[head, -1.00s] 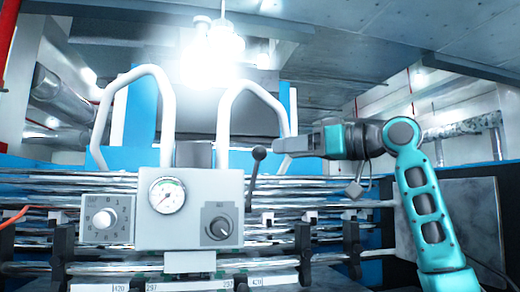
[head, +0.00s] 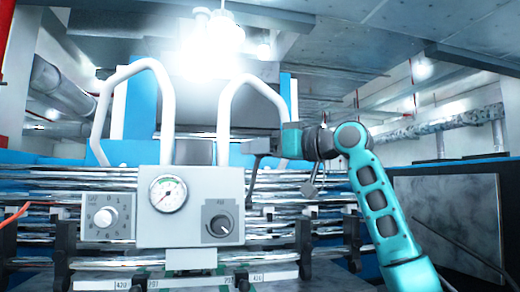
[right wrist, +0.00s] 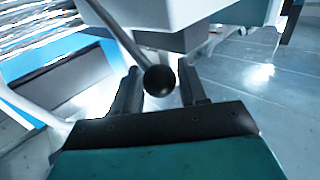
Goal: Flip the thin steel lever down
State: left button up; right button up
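The thin steel lever (head: 252,181) stands up on the right side of the grey control box (head: 190,226), leaning slightly right. In the right wrist view its shaft (right wrist: 122,38) runs down to a black ball knob (right wrist: 159,81). My right gripper (head: 257,147) is at the lever's top and hides the knob in the head view. In the right wrist view its two dark fingers (right wrist: 160,92) are spread, with the knob between them and gaps showing on both sides. My left gripper is in neither view.
The box carries a round gauge (head: 168,193) and a dark dial (head: 220,224). A second dial box (head: 107,217) sits at its left. Two white curved tubes (head: 223,110) rise behind. Shiny rollers (head: 285,222) run across behind the box.

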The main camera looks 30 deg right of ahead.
grip_shut()
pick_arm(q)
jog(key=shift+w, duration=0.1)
